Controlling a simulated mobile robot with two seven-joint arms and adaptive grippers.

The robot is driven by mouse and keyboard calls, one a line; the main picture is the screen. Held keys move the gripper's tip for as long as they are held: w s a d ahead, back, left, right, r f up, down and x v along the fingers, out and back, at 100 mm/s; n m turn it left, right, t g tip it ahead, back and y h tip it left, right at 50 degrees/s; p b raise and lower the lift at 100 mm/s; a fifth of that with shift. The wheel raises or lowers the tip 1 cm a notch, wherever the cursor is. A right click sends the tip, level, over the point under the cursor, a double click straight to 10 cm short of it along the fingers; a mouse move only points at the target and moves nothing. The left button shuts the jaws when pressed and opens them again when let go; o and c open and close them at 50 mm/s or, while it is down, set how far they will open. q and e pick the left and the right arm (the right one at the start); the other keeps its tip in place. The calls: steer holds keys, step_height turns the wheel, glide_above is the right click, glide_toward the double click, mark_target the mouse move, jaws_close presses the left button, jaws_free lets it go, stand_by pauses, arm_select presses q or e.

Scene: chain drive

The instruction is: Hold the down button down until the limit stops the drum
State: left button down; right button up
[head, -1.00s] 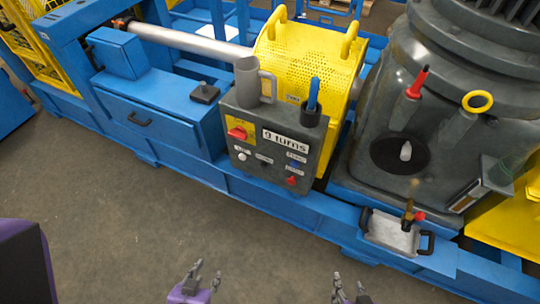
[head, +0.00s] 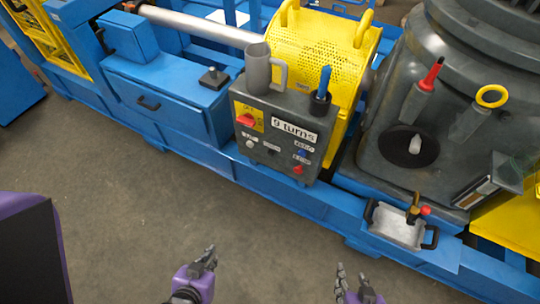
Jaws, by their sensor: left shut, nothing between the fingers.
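The grey control box (head: 275,135) faces me with a display reading "9 turns" (head: 294,130). Its front carries a white button (head: 249,143), a blue button (head: 303,153), a red button (head: 298,169) and a red switch on a yellow plate (head: 246,120). The small labels are too small to read, so I cannot tell which is the down button. My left gripper (head: 208,261) is shut and empty, over the floor below the box, apart from it. My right gripper (head: 352,280) is open and empty at the bottom edge, also clear of the box. The drum is not clearly visible.
A grey mug (head: 258,72) and a dark cup with a blue tool (head: 320,103) stand on the box. A perforated yellow guard (head: 322,50) is behind it. A metal tray (head: 396,228) sits on the blue frame to the right. The floor in front is clear.

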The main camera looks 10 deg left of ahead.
steer(key=shift+s, duration=0.15)
stand_by(0.4)
steer(key=shift+s+f, duration=0.1)
steer(key=shift+s, duration=0.2)
steer(key=shift+w+a, duration=0.1)
steer(key=shift+w, duration=0.25)
